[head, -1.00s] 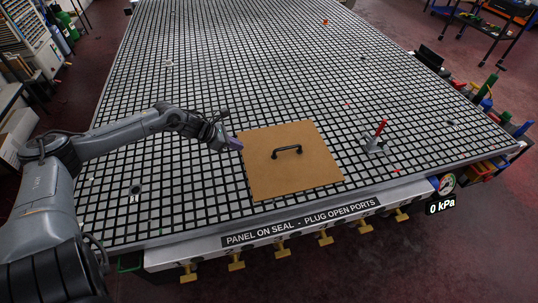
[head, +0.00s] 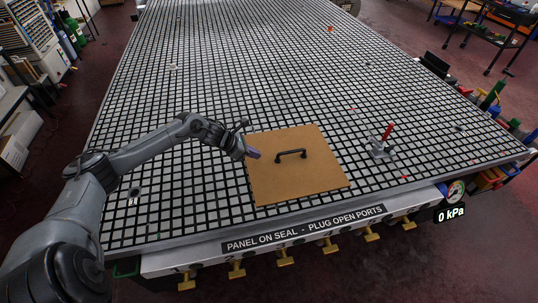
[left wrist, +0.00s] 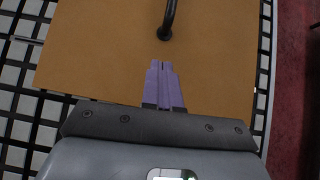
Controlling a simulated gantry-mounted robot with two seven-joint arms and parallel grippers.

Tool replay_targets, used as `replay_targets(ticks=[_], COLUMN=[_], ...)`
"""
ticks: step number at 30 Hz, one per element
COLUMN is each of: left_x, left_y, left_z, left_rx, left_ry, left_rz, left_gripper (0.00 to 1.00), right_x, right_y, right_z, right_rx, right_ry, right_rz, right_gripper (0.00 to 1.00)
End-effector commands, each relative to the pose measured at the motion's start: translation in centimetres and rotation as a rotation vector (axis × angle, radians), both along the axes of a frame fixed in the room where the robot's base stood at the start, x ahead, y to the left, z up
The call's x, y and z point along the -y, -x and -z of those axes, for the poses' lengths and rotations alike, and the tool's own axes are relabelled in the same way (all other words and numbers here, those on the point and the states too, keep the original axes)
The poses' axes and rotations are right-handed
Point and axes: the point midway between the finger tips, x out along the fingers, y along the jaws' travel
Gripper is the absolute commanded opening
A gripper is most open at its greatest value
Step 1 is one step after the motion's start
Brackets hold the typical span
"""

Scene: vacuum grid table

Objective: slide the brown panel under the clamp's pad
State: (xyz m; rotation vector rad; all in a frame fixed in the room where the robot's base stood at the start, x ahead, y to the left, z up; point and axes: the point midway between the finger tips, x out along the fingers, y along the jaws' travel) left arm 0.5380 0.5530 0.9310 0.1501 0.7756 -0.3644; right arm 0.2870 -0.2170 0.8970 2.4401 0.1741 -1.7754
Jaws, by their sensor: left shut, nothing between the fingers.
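The brown panel (head: 305,181) lies flat on the grid table near its front edge, with a black bar handle (head: 291,154) on top. The clamp (head: 381,151), with a raised red handle, stands on the table to the right of the panel, with a gap between them. Its pad is too small to make out. My left gripper (head: 256,154) is shut and empty, its purple fingers over the panel's left part. In the left wrist view the fingertips (left wrist: 162,66) are over the panel (left wrist: 95,55), pointing towards the handle's near end (left wrist: 166,30). I cannot tell whether they touch the panel. My right gripper is not in view.
The grid table (head: 235,75) is largely clear behind the panel. A row of brass valves (head: 284,257) lines the front edge. A gauge (head: 456,190) at the front right corner reads 0 kPa. Small coloured bits lie near the clamp.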

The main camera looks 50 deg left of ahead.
Motion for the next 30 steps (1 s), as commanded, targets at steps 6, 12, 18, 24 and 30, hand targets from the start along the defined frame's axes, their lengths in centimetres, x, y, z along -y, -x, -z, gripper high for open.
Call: replay_targets(ticks=[6, 12, 18, 24, 30], left_x=[1.0, 1.7, 2.1, 2.2, 2.2], left_y=[-2.5, -4.2, -5.2, -5.5, -5.5], left_z=[1.8, 1.8, 1.8, 1.9, 1.9], left_rx=[0.005, 0.003, 0.002, 0.000, 0.000], left_ry=[0.003, 0.002, 0.000, -0.002, -0.002], left_rz=[-0.001, -0.001, 0.001, 0.000, 0.000], left_gripper=[0.00, 0.00, 0.00, 0.00, 0.00], right_x=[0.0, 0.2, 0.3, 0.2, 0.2], right_y=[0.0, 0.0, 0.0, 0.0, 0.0], right_z=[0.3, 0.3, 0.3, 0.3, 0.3], right_rx=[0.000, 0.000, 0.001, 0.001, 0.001], right_ry=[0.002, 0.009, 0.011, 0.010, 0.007], right_rz=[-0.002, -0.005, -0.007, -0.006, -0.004], right_gripper=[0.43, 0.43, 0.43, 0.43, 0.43])
